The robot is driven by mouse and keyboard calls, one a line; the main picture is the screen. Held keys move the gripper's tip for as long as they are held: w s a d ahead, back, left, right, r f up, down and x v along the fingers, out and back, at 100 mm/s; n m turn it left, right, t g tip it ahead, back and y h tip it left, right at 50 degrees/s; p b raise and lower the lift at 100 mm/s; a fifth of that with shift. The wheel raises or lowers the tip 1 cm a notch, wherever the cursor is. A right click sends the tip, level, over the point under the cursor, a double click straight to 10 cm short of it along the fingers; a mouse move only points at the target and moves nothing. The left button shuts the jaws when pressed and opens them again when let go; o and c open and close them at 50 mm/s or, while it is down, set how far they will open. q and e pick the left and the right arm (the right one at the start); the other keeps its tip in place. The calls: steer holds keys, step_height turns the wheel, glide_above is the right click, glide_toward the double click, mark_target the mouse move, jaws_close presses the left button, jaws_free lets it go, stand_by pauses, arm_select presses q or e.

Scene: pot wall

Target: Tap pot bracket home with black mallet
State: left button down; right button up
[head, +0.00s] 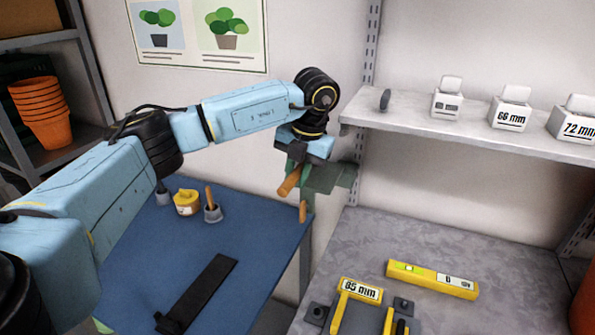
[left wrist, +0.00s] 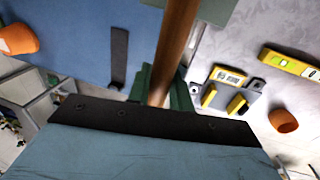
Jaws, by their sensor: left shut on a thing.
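My left gripper (head: 300,184) is shut on a brown wooden handle (head: 289,181), held above the gap between the blue table and the grey bench. In the left wrist view the handle (left wrist: 180,40) runs up from between green fingers. A black mallet head cannot be made out; a dark green shape beside the gripper is unclear. A dark fixture (head: 360,318) with yellow uprights and a tag that seems to read 85 mm (head: 360,290) is on the grey bench, apart from the gripper. The fixture also shows in the left wrist view (left wrist: 226,101). My right gripper is out of view.
A yellow level (head: 432,279) lies behind the fixture. The blue table (head: 255,225) carries a black strip (head: 197,294), a yellow item (head: 186,202) and a grey cup-like item with a wooden stick (head: 212,211). A wall shelf (head: 465,132) with labelled blocks overhangs the grey bench.

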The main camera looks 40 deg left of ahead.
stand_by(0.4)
arm_select(q)
steer(key=shift+p, duration=0.3)
stand_by(0.6)
steer(key=shift+f, duration=0.15)
stand_by(0.5)
steer(key=shift+f, duration=0.1)
